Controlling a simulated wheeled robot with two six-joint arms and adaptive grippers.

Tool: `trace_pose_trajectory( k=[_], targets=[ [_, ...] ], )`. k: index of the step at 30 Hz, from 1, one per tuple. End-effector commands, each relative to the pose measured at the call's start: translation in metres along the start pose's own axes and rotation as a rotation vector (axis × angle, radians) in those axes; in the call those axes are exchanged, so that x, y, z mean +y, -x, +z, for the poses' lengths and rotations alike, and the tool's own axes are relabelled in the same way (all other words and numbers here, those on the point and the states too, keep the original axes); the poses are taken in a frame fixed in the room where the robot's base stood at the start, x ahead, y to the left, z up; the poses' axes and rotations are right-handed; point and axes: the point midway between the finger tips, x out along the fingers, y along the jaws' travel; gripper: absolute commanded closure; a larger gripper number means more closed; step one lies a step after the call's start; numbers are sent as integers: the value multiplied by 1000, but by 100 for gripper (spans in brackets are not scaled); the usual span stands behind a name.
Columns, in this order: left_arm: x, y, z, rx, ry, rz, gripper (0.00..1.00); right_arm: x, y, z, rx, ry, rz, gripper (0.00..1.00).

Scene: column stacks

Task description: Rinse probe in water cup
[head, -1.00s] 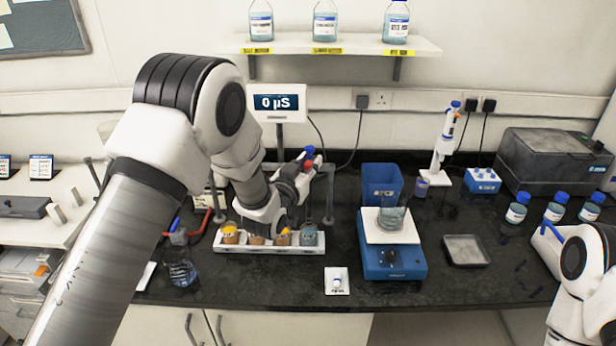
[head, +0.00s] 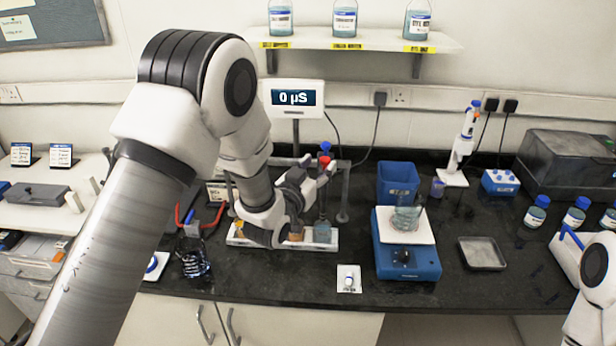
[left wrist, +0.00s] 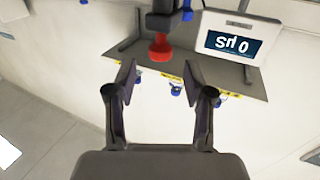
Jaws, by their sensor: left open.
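A red-topped probe (head: 325,160) stands upright at the support bar, with a blue top (head: 325,147) just behind or above it. I cannot tell whether they are one piece. A grey-blue cup (head: 322,234), which looks like the water cup, stands at the right end of a white strip (head: 262,243). My left gripper (head: 318,172) is beside the red top. In the left wrist view its jaws (left wrist: 160,84) are open and empty, and the red top (left wrist: 161,48) is just beyond the fingertips. My right gripper is outside the views.
The meter (head: 294,98) reads 0 µS. Brown and orange cups (head: 296,236) share the strip, partly behind my left arm. A blue stirrer (head: 408,262) with a beaker (head: 405,219), a blue bin (head: 398,183) and a grey tray (head: 482,254) stand to the right.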

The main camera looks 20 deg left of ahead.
Motion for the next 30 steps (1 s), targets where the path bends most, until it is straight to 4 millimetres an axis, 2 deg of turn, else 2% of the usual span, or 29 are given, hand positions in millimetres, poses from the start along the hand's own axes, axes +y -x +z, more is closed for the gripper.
trace_pose_trajectory(
  k=[3, 9, 13, 24, 26, 27, 29, 30],
  targets=[
    [0, 32, 1, -3, 1, -1, 48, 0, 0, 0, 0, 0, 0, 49],
    [0, 67, 0, -1, 0, -1, 48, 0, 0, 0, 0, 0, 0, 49],
    [0, 72, 0, 0, 0, 0, 48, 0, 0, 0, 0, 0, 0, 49],
    [0, 72, 1, -2, 0, 0, 48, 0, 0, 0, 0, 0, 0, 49],
    [0, 73, 8, -22, 1, -2, 48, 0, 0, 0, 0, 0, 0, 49],
    [-1, 76, 19, -55, 4, -5, 48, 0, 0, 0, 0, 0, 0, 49],
    [-2, 83, 46, -136, 10, -13, 48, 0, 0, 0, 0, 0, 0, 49],
    [-3, 91, 71, -211, 15, -19, 48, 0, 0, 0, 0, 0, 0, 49]
  ],
)
